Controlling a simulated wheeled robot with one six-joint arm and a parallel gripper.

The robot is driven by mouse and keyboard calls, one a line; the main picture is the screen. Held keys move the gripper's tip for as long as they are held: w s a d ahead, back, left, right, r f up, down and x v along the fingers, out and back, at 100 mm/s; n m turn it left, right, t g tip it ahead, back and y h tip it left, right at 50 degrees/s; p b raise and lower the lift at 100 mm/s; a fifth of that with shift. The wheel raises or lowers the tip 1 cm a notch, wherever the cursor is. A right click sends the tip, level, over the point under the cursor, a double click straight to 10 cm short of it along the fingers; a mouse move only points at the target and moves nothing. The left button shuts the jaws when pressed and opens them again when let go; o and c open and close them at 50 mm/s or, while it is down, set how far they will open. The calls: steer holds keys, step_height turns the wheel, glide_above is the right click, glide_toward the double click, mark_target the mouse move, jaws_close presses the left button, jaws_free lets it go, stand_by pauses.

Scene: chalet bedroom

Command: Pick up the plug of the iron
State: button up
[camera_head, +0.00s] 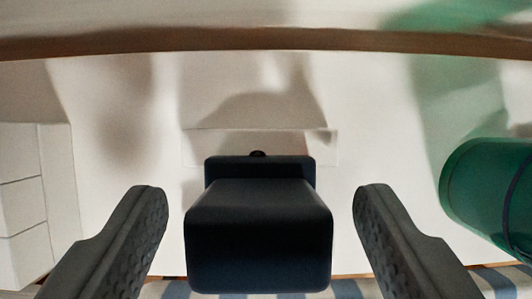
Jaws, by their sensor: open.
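A black block-shaped plug (258,240) with rounded edges is in the lower middle of the view, in front of a white surface. A narrower black part with a small dark knob shows at its far end. My gripper (260,188) is open, with one dark grey, ribbed finger on each side of the plug. A gap shows between the plug and each finger, and neither appears to touch it. The iron itself and the cord are not clearly seen.
A pale rectangular plate (328,148) shows on the white surface behind the plug. A dark green round object (480,190) stands at the right, near the right finger. A white block with grooves (20,200) is at the left. A brown strip (250,39) crosses the top.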

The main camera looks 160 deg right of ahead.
steer(key=shift+w+f, duration=0.2)
steer(key=shift+f, duration=0.2)
steer(key=c, duration=1.1)
steer(key=shift+o, duration=0.2)
